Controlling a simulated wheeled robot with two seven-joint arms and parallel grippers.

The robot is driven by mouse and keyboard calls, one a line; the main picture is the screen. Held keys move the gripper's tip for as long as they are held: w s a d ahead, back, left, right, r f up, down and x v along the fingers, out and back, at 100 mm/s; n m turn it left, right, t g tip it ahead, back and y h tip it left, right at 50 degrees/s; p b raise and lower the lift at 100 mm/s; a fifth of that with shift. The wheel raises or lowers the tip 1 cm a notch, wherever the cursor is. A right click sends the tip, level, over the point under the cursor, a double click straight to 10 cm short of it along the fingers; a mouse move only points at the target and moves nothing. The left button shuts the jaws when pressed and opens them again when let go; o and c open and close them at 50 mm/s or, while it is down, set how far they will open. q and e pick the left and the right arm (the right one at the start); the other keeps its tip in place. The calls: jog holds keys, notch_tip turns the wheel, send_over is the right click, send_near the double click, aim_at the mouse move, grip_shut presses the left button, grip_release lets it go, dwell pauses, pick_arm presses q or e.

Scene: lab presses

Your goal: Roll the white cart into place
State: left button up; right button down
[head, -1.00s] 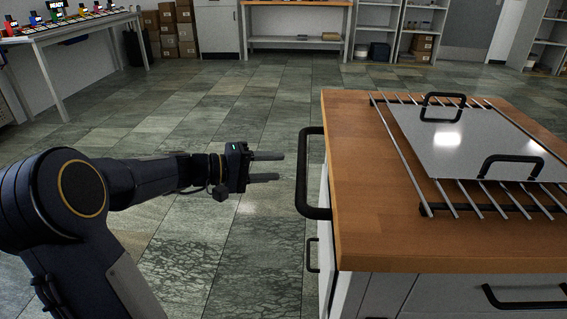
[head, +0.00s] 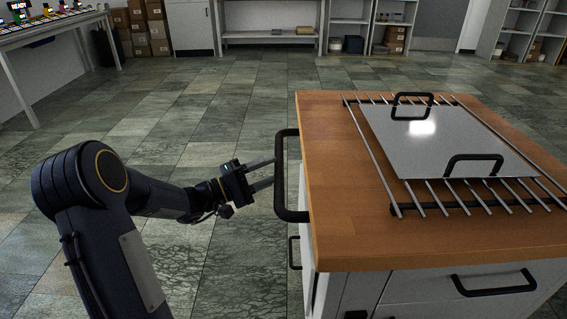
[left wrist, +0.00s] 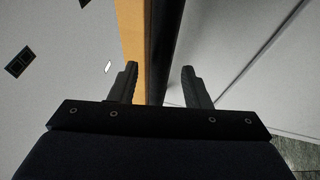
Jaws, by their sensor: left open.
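The white cart (head: 345,292) with a wooden top (head: 335,200) stands at the right in the head view. A black push handle (head: 280,180) sticks out from its left side. My left gripper (head: 268,172) is open at this handle, with its fingertips reaching it. In the left wrist view the black handle bar (left wrist: 162,50) runs between the two open fingers (left wrist: 160,85), and neither finger is seen closed on it. The cart's wooden edge (left wrist: 132,30) and white side show behind. My right gripper is not in view.
A metal rack (head: 412,212) with a grey plate (head: 445,140) and two black handles lies on the cart top. A white table (head: 50,38) with coloured items stands far left. Boxes (head: 140,30) and shelves line the back wall. The tiled floor between is clear.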

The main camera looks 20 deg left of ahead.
pick_arm(q)
jog(key=x, duration=0.5)
jog(key=shift+b, duration=0.3)
grip_shut()
